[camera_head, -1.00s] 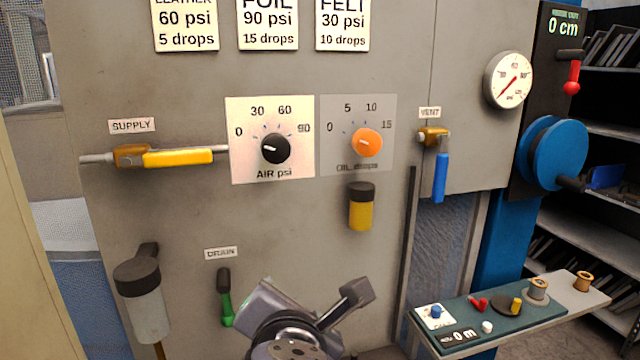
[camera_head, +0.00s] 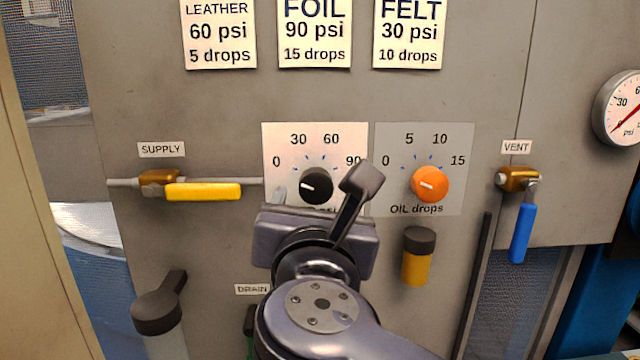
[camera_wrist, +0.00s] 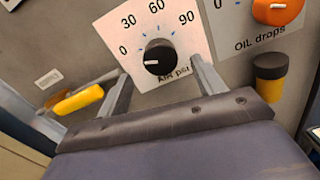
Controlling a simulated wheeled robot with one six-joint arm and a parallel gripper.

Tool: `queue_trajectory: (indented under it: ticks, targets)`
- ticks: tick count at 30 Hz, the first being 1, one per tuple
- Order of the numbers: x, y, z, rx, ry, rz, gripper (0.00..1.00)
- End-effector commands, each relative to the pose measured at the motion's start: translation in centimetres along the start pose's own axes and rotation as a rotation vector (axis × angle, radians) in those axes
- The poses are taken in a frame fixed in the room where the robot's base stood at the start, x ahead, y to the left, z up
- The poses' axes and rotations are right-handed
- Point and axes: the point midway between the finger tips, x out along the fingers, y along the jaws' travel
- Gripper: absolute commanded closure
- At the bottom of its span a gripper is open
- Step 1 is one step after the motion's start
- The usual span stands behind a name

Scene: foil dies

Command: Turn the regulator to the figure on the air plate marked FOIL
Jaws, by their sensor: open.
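The regulator is a black knob (camera_head: 316,185) on the white AIR psi plate (camera_head: 272,140), marked 0, 30, 60 and 90. Its white mark points left, near 0. The FOIL plate (camera_head: 315,35) above reads 90 psi, 15 drops. My open gripper (camera_wrist: 160,70) is in front of the knob. In the wrist view its two fingers stand either side of the knob (camera_wrist: 160,57), slightly below it, with gaps visible. I cannot tell its depth from the panel. In the head view my wrist hides the plate's lower part.
The orange OIL drops knob (camera_head: 430,184) is close on the right, with a yellow oil cup (camera_head: 417,262) below. The yellow SUPPLY lever (camera_head: 203,192) is left; the blue VENT lever (camera_head: 523,233) is right. A pressure gauge (camera_head: 625,105) is cut off at the right edge.

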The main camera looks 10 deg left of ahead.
Motion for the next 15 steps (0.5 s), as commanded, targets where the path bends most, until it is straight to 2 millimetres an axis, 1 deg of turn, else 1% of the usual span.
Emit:
queue_trajectory:
  ticks: [3,9,15]
  targets:
    - [1.9,-0.1,0.1,-0.001,0.000,-0.006,0.35]
    - [4.5,-0.1,0.1,-0.001,0.001,-0.004,0.35]
    - [5.7,-0.1,0.0,0.001,0.000,-0.002,0.35]
